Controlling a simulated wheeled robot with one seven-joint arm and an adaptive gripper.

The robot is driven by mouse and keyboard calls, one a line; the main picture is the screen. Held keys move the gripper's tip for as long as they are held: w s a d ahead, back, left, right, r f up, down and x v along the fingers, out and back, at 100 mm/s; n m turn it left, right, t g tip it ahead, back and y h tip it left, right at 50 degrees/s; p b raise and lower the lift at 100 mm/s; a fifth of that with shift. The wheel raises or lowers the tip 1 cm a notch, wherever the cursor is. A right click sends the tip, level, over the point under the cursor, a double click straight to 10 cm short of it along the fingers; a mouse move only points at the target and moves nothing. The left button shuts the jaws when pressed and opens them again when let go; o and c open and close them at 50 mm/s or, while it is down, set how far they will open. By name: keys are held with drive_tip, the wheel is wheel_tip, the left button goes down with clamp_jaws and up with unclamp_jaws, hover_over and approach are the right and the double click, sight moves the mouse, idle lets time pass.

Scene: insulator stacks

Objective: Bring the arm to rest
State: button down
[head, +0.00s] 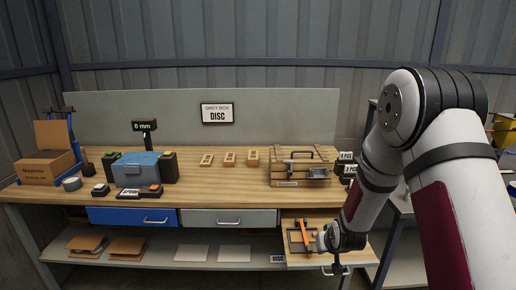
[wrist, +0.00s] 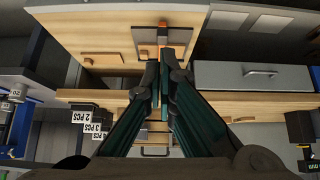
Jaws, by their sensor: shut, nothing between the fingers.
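My arm reaches in from the right in the head view and bends down to the bench front. My gripper (head: 322,240) is low over the open wooden drawer (head: 350,258), beside a dark-framed holder with an orange piece (head: 304,236). In the wrist view my gripper (wrist: 163,58) has its dark green fingers together and empty. The orange piece (wrist: 163,34) lies just beyond the fingertips in that view. I cannot tell whether the fingertips touch it.
On the wooden bench (head: 225,187) stand a blue box (head: 135,170), several small wooden blocks, a wooden fixture with a handle (head: 300,170) and a cardboard box (head: 45,168). A blue drawer (head: 130,216) and a grey drawer (head: 228,218) are shut. Space above the bench middle is clear.

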drive_tip(key=w+r+v, duration=0.2)
drive_tip(key=v, duration=1)
drive_tip(key=w+r+v, duration=0.1)
drive_tip(key=w+v, duration=0.1)
drive_tip(key=v, duration=1.1)
drive_tip(key=s+a+r+g, duration=0.1)
drive_tip(key=s+r, duration=0.3)
drive_tip(key=s, duration=0.8)
drive_tip(key=s+a+r+g, duration=0.1)
drive_tip(key=s+r, duration=0.4)
drive_tip(key=s, duration=0.6)
drive_tip(key=shift+s+r, duration=0.25)
drive_tip(key=shift+s, duration=0.15)
